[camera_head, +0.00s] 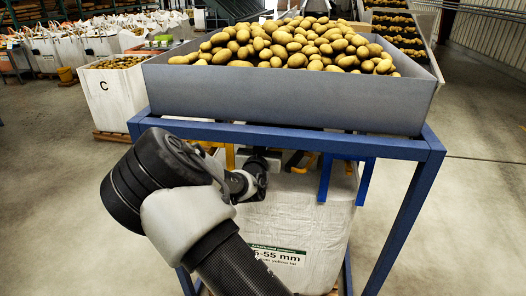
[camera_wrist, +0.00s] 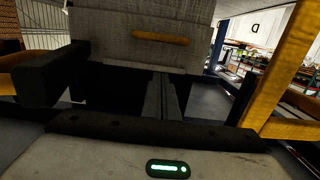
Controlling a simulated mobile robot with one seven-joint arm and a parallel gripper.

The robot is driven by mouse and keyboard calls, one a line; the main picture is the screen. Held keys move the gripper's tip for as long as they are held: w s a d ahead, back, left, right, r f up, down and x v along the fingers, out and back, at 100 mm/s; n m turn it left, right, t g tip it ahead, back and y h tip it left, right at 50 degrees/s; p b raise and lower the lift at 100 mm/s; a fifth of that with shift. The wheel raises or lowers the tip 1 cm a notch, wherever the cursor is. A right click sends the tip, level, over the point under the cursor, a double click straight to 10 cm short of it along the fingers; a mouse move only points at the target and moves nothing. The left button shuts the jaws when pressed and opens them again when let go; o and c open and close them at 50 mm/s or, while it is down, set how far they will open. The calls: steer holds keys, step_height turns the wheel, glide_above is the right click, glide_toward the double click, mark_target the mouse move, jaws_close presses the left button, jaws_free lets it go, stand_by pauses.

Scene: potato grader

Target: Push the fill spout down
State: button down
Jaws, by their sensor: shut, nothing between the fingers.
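In the wrist view, a grey, woven-looking block (camera_wrist: 130,18) with an orange bar (camera_wrist: 160,38) across it fills the upper middle. It looks like the fill spout, but I cannot be sure. My gripper (camera_wrist: 163,82) is shut and empty, its dark fingers together just below the block's lower edge. I cannot tell whether they touch it. In the head view, my gripper (camera_head: 258,165) reaches in under the grey potato hopper (camera_head: 290,98), above the white bulk bag (camera_head: 300,225). The spout is hidden there by the hopper and my arm.
A blue frame (camera_head: 408,215) carries the hopper and stands around the bag. Yellow-orange straps (camera_wrist: 283,85) are close on the right in the wrist view, and a dark bar (camera_wrist: 48,78) is on the left. The floor (camera_head: 470,200) to the right is clear.

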steer(key=f, duration=0.1)
steer(key=w+f, duration=0.1)
steer(key=w+f+b, duration=0.1)
steer(key=f, duration=0.1)
steer(key=shift+w+d, duration=0.15)
steer(key=shift+d, duration=0.15)
steer(key=shift+f, duration=0.15)
step_height(320, 180, down, 7)
steer(key=b, duration=0.6)
steer(key=shift+f, duration=0.3)
